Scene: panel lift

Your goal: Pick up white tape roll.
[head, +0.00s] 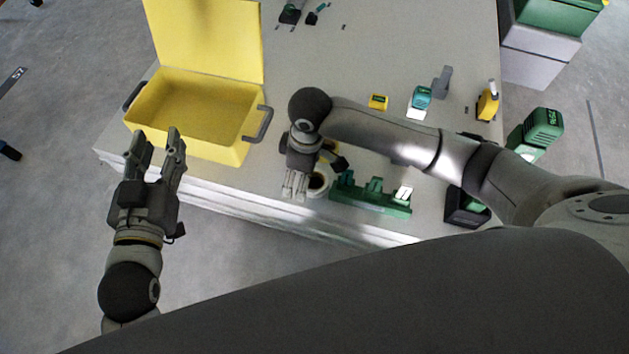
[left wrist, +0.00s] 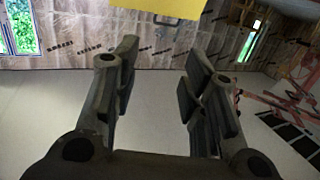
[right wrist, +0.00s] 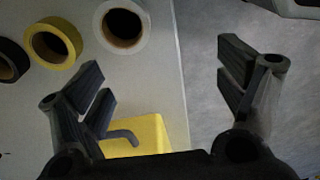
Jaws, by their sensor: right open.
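The white tape roll (head: 320,186) lies on the table near its front edge, just right of my right gripper (head: 294,186) and partly hidden by it in the head view. In the right wrist view the white tape roll (right wrist: 101,30) lies flat at the top, with its dark hole showing. My right gripper (right wrist: 165,85) is open and empty, and the roll is beyond the left finger, not between the fingers. My left gripper (head: 158,138) is open and empty, in front of the yellow box; the left wrist view shows its fingers (left wrist: 160,65) apart.
A yellow tape roll (right wrist: 34,42) and a black one (right wrist: 7,70) lie beside the white roll. An open yellow box (head: 190,138) with grey handles stands to the left. A green rack (head: 368,199) stands right of the white roll.

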